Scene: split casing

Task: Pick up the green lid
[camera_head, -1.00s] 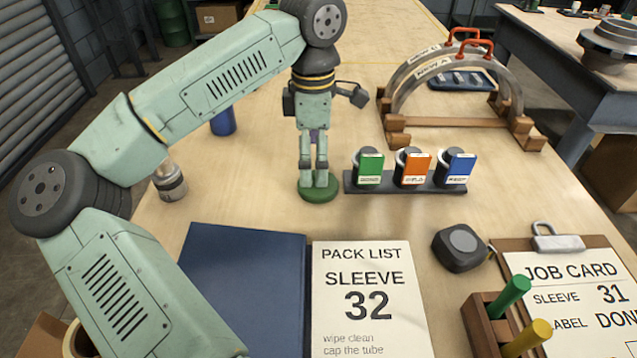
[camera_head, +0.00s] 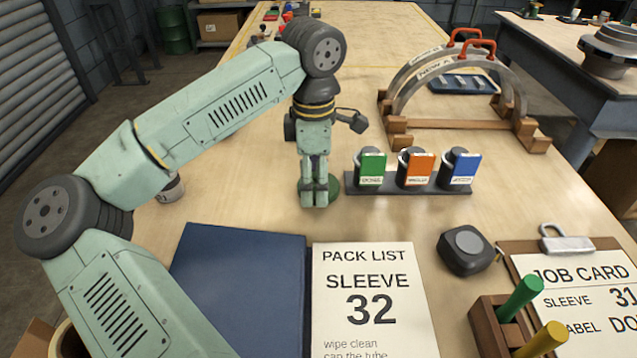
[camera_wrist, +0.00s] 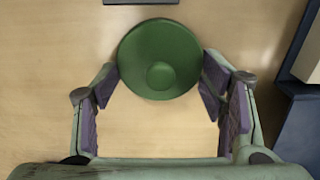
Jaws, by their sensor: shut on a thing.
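The green lid (camera_wrist: 160,45) is a round disc with a small raised centre. In the wrist view it sits between the purple-padded fingers of my gripper (camera_wrist: 160,82), which are shut on its sides. In the head view my gripper (camera_head: 314,201) points straight down at the bench top, and only the right part of the green lid (camera_head: 334,187) shows beside the fingers. The rest is hidden behind them. I cannot tell whether the lid still touches the bench.
A dark rack (camera_head: 395,188) with green, orange and blue labelled canisters stands just right of my gripper. A blue binder (camera_head: 235,285) and a pack list (camera_head: 368,295) lie in front. An arched casing half (camera_head: 408,93) on wooden supports stands behind right.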

